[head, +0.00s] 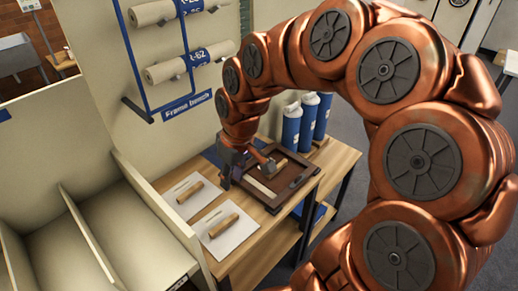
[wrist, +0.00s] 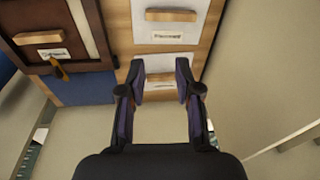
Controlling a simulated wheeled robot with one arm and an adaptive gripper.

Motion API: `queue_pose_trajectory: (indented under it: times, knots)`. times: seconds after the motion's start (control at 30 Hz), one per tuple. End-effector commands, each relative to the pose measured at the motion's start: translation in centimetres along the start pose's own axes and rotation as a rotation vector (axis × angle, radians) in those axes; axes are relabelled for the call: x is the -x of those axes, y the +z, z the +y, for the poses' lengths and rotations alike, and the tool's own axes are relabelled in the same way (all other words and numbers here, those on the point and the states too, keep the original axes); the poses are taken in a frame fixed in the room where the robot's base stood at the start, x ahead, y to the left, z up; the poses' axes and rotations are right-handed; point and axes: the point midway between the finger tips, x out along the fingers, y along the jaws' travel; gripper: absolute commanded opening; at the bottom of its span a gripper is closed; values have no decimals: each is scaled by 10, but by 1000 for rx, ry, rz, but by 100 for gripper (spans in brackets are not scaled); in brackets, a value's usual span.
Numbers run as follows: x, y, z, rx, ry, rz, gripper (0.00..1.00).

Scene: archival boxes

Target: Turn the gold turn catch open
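The gold turn catch (wrist: 60,69) shows at the left of the wrist view, on the near edge of a dark brown framed box (wrist: 98,50). It hangs at a slant beside a small white label. In the head view the box (head: 281,208) lies on the wooden bench, and I cannot make out the catch there. My gripper (wrist: 160,68) is open with nothing between its fingers. It is to the right of the catch in the wrist view, apart from it. In the head view my gripper (head: 233,168) is at the box's left side, partly hidden.
Two white sheets with wooden handles (head: 189,193) (head: 222,226) lie on the bench (head: 255,243) left of the box. Blue bottles (head: 291,127) stand behind it. A rack of rolls (head: 178,69) hangs on the wall. Cream dividers (head: 90,235) stand at the left.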

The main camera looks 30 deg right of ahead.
Motion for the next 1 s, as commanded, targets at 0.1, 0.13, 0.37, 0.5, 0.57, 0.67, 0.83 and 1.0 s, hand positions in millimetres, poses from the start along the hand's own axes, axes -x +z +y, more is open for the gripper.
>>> queue_pose_trajectory:
  times: [0.1, 0.13, 0.37, 0.5, 0.57, 0.67, 0.83, 1.0]
  knots:
    - [-6, -30, 34, 10, -5, 61, 33]
    - [-8, -36, 43, 13, -4, 74, 33]
    - [-26, -72, 122, 9, 17, 176, 33]
    - [-40, -80, 173, -9, 46, 221, 33]
    - [-47, -80, 193, -17, 59, 234, 33]
    - [-55, -78, 217, -28, 77, 249, 33]
    - [-62, -75, 240, -38, 96, 259, 33]
    - [-67, -75, 244, -39, 98, 261, 33]
